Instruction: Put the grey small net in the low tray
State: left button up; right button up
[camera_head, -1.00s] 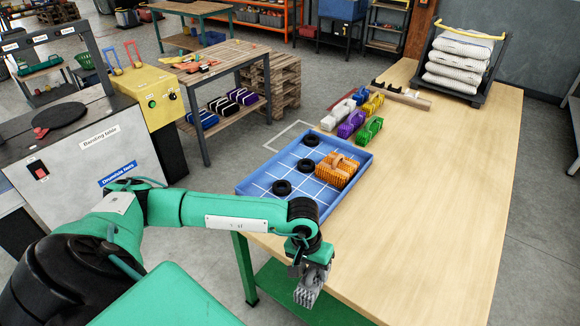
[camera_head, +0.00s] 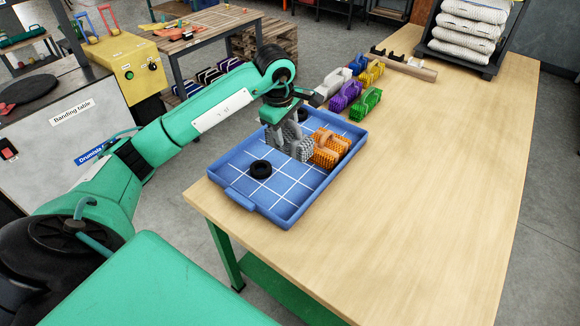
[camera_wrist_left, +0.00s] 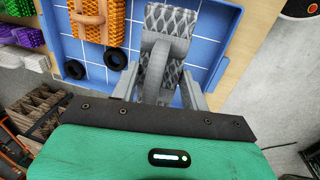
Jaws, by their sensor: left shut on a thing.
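The low tray (camera_head: 228,190) is blue with white grid lines and lies on the wooden table. My left gripper (camera_head: 290,122) is over the tray and shut on the grey small net (camera_head: 291,144). In the left wrist view the grey net (camera_wrist_left: 167,62) hangs between the fingers by its handle, above the tray floor. I cannot tell whether it touches the tray. An orange net (camera_head: 331,146) sits in the tray just right of the grey one. Black rings (camera_head: 260,168) also lie in the tray. My right gripper is out of view.
White, purple (camera_head: 346,94), blue, yellow and green (camera_head: 365,104) nets stand on the table behind the tray. A wooden bar with black hooks (camera_head: 404,64) and a rack of white nets (camera_head: 470,30) are farther back. The table's right side is clear.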

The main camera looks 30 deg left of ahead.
pick_arm(q)
notch_tip(320, 180, down, 17)
jog(key=p, duration=0.3)
jog(key=shift+r, duration=0.2)
jog(key=shift+f, duration=0.1)
jog(key=shift+f, duration=0.15)
jog(key=o, duration=1.1)
jog(key=shift+c, duration=0.2)
